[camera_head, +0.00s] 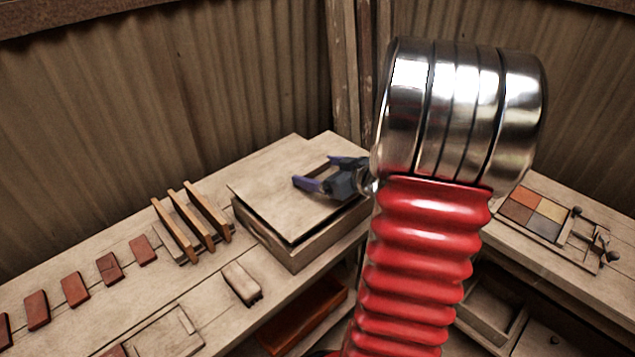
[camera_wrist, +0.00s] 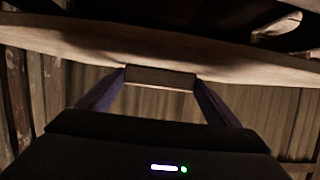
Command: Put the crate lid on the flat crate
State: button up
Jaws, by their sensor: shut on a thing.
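The crate lid (camera_head: 265,197) is a pale, flat wooden board over the flat crate (camera_head: 298,255) in the head view. A dark gap shows under the lid's near edge, and the lid looks slightly askew; I cannot tell whether it rests fully on the rim. My gripper (camera_head: 320,172), with blue fingers, is over the lid's far right part, shut on the lid's raised bar. In the wrist view the fingertips of my gripper (camera_wrist: 160,78) close on a dark brown bar, with pale wood behind. The crate's inside is hidden.
A rack of upright wooden slats (camera_head: 190,222) stands just left of the crate. Several red tiles (camera_head: 108,268) lie farther left. A frame with coloured tiles (camera_head: 533,212) is on the right bench. Corrugated walls stand behind.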

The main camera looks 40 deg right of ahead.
aim_at(319, 178)
jog(key=shift+f, duration=1.8)
jog(key=o, duration=1.4)
jog(key=shift+f, duration=0.1)
jog(key=shift+v, duration=6.05)
jog(key=shift+w, duration=0.15)
